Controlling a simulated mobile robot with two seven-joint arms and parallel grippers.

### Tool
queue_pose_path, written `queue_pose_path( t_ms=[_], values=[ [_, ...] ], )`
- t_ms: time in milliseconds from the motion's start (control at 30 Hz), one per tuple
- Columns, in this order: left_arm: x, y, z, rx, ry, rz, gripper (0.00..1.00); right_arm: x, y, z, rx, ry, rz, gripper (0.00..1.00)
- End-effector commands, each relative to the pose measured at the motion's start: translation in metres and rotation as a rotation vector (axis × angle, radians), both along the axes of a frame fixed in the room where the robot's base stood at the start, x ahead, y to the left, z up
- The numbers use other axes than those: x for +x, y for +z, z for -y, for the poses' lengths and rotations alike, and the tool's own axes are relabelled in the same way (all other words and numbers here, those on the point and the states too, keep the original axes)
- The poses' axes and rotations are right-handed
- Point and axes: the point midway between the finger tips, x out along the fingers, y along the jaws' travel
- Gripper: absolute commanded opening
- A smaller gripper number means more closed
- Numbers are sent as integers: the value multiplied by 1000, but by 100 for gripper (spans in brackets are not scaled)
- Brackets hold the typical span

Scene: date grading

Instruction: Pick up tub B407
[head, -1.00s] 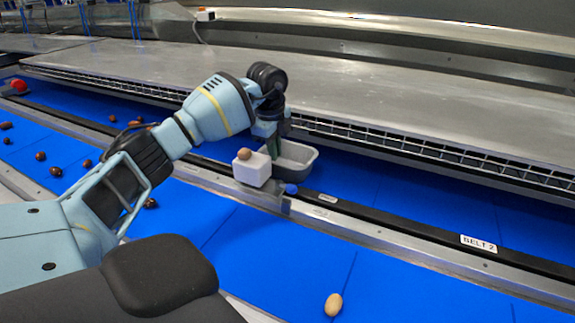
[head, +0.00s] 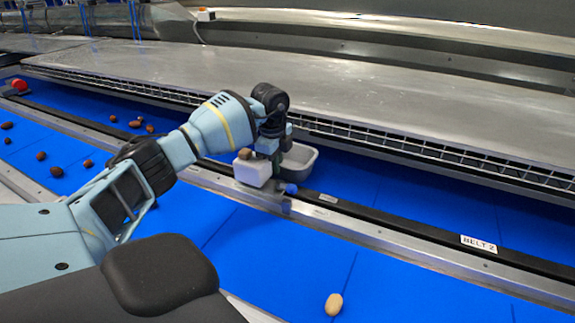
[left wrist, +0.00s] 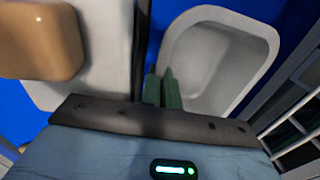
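A grey, open-topped tub (head: 304,163) sits on the blue belt beyond the steel divider rail; no B407 marking can be read on it. In the left wrist view the tub (left wrist: 235,55) looks empty. My left gripper (head: 276,166) points down at the tub's left side. Its two green fingers (left wrist: 161,90) are close together at the tub's left rim, seemingly one on each side of the wall. I cannot tell whether they press on it. My right gripper is not in view.
A wire grid edge (head: 420,148) runs behind the tub. The belt right of the tub is clear.

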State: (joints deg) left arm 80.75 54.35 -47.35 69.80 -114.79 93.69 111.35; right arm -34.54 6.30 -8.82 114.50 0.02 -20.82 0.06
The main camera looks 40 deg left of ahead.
Motion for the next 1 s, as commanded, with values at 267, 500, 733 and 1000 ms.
queue_pose_path(
  t_ms=[267, 500, 733, 1000],
  values=[
    [1, 6, 0, 0, 0, 2, 0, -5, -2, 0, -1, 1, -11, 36],
    [1, 45, 0, -1, 0, 5, 0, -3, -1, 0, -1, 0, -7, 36],
    [1, 84, 0, -1, 0, 3, 0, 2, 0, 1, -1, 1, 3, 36],
    [0, 100, 0, 0, 0, -1, 0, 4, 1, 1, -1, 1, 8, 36]
  ],
)
